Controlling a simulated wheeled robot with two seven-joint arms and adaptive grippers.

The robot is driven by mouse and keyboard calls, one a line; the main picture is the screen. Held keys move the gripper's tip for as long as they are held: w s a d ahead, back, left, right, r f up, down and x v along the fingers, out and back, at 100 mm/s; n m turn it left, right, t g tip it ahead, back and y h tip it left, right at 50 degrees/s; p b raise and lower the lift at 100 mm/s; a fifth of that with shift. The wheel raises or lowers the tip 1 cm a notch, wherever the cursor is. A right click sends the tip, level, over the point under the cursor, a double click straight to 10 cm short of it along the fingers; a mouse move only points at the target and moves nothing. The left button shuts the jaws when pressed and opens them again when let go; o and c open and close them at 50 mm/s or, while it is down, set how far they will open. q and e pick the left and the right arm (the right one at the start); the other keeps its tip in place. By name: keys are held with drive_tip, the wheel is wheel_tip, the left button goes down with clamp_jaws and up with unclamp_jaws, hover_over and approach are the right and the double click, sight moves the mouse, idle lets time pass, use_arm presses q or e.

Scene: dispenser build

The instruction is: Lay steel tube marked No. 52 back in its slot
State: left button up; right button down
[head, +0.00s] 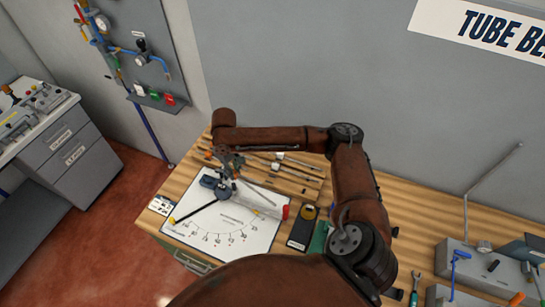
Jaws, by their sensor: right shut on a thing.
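My right gripper (229,163) is above the back edge of the white angle sheet, at the left end of the tube rack. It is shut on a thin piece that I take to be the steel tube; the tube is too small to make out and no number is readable. The rack (305,181) lies along the back of the wooden bench, with several thin tubes lying lengthwise in it. My right forearm passes over its back part and hides some of it. My left gripper is not in view.
A dark bender (222,191) with a long black handle (194,212) stands on the white angle sheet (235,233), close below my gripper. A black box (301,232) and a green item (319,238) lie right of the sheet. Grey fixtures (470,268) stand at the right.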

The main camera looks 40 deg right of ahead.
use_arm(q)
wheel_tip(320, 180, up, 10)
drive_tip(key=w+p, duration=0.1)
drive_tip(key=p, duration=0.7)
use_arm(e)
drive_tip(key=s+d+f+n, duration=0.2)
drive_tip(key=d+f, duration=0.1)
drive_tip(key=d, duration=0.5)
drive_tip(key=s+d+f+n, duration=0.1)
drive_tip(key=d+f, duration=0.1)
drive_tip(key=d, duration=0.5)
use_arm(q)
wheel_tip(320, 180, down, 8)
drive_tip(key=b, duration=0.7)
use_arm(e)
wheel_tip(320, 180, down, 6)
drive_tip(key=shift+s+d+f, duration=0.1)
drive_tip(key=shift+d+f, duration=0.05)
drive_tip(key=shift+f, duration=0.05)
use_arm(q)
drive_tip(key=shift+b, duration=0.35)
use_arm(e)
drive_tip(key=shift+f, duration=0.9)
drive_tip(key=c, duration=1.8)
unclamp_jaws()
drive_tip(key=shift+o, duration=0.6)
drive_tip(key=shift+r, duration=0.1)
